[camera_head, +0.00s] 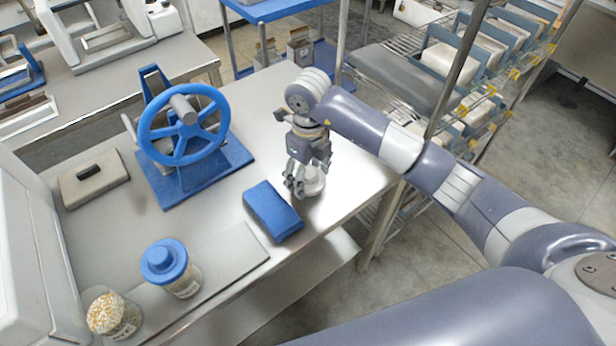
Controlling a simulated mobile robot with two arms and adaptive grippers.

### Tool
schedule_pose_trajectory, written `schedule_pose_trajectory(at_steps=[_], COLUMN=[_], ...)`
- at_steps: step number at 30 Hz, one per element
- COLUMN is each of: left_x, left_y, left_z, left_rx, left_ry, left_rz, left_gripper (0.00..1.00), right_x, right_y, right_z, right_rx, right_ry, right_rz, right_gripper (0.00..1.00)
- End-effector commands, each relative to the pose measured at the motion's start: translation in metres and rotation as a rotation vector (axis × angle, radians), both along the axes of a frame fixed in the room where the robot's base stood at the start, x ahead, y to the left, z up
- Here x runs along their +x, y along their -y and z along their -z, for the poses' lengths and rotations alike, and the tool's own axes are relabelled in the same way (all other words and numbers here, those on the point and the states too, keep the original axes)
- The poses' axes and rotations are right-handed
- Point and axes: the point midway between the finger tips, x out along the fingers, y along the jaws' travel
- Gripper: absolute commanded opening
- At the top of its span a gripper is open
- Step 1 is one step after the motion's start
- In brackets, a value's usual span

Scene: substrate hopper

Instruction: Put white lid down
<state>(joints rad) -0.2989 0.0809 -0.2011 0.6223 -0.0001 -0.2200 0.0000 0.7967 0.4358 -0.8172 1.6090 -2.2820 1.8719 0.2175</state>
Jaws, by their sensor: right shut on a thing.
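My right gripper (298,185) is over the right part of the steel table, fingers pointing down. It is shut on a white lid (314,181), which is partly hidden behind the fingers. The lid is at or just above the table top; I cannot tell whether it touches. A jar with a blue lid (170,266) and an open jar (113,314) filled with pale and orange grains stand at the table's front left. My left gripper does not show.
A blue box (272,211) lies just left of the right gripper. A flat grey plate (228,252) lies along the front edge. Bare table (253,130) lies behind the blue box.

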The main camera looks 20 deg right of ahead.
Motion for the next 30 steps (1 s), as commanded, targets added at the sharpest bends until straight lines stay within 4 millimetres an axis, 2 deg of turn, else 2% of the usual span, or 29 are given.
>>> schedule_pose_trajectory(at_steps=[3,6,15,16,18,30], left_x=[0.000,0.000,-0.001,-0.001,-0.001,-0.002], left_y=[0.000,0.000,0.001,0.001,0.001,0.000], left_z=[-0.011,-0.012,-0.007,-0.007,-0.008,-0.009], left_rx=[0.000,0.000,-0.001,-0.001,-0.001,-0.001], left_ry=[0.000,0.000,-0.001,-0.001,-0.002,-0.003], left_rz=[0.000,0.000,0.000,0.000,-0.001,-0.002], left_gripper=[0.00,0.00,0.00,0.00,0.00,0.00], right_x=[-0.002,-0.001,-0.001,-0.001,-0.001,-0.001], right_y=[-0.001,-0.001,0.000,0.000,-0.001,-0.001], right_z=[0.015,0.024,0.028,0.028,0.027,0.026], right_rx=[0.000,0.000,-0.001,-0.001,-0.001,0.000], right_ry=[-0.006,-0.001,0.000,-0.001,-0.001,0.000], right_rz=[0.001,-0.001,-0.001,-0.001,-0.001,0.000], right_gripper=[0.54,0.54,0.54,0.69,0.85,0.87])
